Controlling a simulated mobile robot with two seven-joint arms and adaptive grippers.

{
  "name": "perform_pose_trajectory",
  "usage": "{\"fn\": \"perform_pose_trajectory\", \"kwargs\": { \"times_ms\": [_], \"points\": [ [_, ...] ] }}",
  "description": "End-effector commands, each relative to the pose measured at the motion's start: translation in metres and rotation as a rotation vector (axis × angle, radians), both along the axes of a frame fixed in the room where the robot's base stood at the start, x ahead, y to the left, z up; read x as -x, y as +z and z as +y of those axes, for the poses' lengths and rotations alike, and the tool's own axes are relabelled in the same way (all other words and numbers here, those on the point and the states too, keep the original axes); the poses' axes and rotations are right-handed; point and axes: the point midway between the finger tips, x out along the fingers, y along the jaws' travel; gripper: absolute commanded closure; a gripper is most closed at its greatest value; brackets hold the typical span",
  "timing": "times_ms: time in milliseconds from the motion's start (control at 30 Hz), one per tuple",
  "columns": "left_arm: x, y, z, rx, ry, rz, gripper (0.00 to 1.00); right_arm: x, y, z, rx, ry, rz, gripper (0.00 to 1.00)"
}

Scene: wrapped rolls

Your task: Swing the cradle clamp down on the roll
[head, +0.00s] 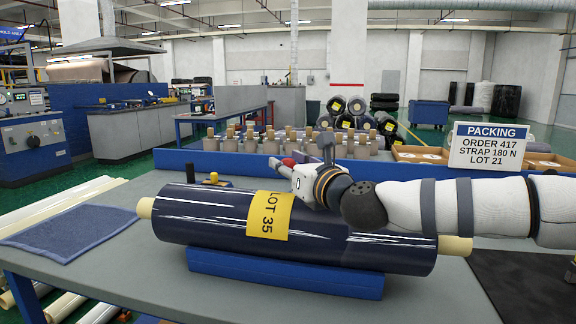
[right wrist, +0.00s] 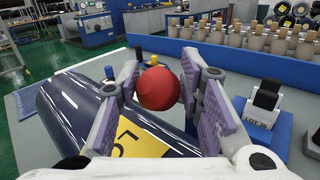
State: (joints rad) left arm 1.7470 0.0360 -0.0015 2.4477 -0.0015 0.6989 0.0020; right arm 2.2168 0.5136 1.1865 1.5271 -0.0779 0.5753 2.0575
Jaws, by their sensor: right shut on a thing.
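A dark blue, glossy wrapped roll (head: 340,240) with a yellow LOT 35 label (head: 269,215) lies in a blue cradle (head: 285,275). The roll also shows at the lower left of the right wrist view (right wrist: 75,110). My right gripper (head: 298,172) is above and behind the roll. In the right wrist view its purple-padded fingers (right wrist: 160,90) are shut on a red ball knob (right wrist: 158,90). A bit of the red knob shows in the head view (head: 289,162). The clamp arm under the knob is hidden. My left gripper is out of view.
Many bottle-like items with tan tops (head: 300,142) stand beyond a blue ledge. A PACKING sign (head: 488,146) is at right. A blue cloth (head: 68,229) lies at left.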

Motion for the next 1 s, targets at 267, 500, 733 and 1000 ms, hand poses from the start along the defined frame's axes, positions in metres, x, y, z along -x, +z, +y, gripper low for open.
{"fn": "perform_pose_trajectory", "kwargs": {
  "times_ms": [267, 500, 733, 1000],
  "points": [
    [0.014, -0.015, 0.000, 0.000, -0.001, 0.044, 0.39, 0.016, -0.038, 0.010, -0.004, 0.020, 0.036, 1.00],
    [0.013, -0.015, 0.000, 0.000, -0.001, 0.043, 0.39, 0.016, -0.039, 0.011, -0.002, 0.022, 0.038, 0.59],
    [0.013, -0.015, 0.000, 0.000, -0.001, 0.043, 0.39, 0.015, -0.036, 0.010, -0.003, 0.018, 0.033, 0.50],
    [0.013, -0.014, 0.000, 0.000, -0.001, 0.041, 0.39, 0.046, -0.032, -0.006, -0.005, 0.016, 0.028, 0.50]
  ]
}}
